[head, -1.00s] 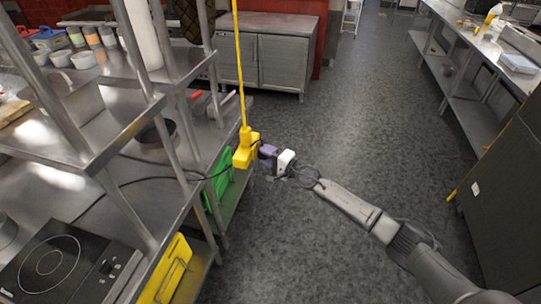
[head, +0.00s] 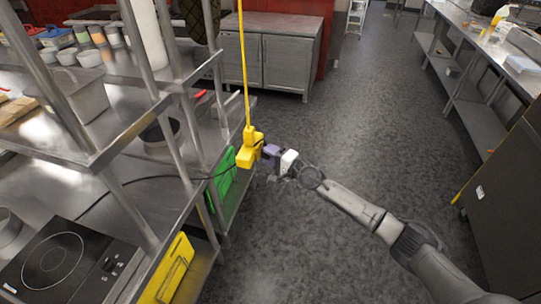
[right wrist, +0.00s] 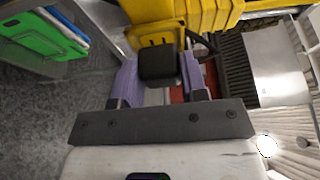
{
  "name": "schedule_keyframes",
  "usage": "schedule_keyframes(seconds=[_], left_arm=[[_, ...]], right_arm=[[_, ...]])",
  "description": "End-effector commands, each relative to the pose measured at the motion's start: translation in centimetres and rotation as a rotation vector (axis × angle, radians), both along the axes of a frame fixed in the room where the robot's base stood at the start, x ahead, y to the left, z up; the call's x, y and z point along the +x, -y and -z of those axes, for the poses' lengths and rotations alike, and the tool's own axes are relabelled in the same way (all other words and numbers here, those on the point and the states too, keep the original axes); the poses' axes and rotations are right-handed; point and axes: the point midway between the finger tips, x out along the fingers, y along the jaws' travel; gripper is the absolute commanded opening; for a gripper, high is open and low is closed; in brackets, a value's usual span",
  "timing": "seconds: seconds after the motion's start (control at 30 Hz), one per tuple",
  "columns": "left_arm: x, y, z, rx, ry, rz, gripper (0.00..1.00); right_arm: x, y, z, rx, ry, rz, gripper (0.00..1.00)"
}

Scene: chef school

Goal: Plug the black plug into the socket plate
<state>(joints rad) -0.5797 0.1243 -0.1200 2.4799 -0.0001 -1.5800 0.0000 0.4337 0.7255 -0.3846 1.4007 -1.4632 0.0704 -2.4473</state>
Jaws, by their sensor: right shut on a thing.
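The yellow socket plate (head: 250,149) hangs on a yellow cord beside the steel shelving in the head view. In the right wrist view its yellow face (right wrist: 150,39) shows dark slots. My right gripper (head: 269,153) is just right of it, and its purple fingers (right wrist: 159,78) are shut on the black plug (right wrist: 158,66). The plug is in front of the lower part of the yellow face and hides some of it. I cannot tell whether they touch. My left gripper is not in view.
A black cable (head: 140,179) runs from near the socket across the counter toward the hot plate (head: 58,262). Shelf posts stand close left of the socket. A green board (head: 222,178) and a yellow board (head: 170,272) are below. The floor (head: 370,130) to the right is clear.

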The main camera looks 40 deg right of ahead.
Motion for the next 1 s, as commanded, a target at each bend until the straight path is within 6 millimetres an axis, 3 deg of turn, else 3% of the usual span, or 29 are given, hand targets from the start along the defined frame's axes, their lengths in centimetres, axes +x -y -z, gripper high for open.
schedule_keyframes(seconds=[1.0], left_arm=[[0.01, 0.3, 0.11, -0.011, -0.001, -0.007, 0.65]], right_arm=[[0.71, -0.46, 0.04, 0.001, 0.0, 0.001, 0.17]])
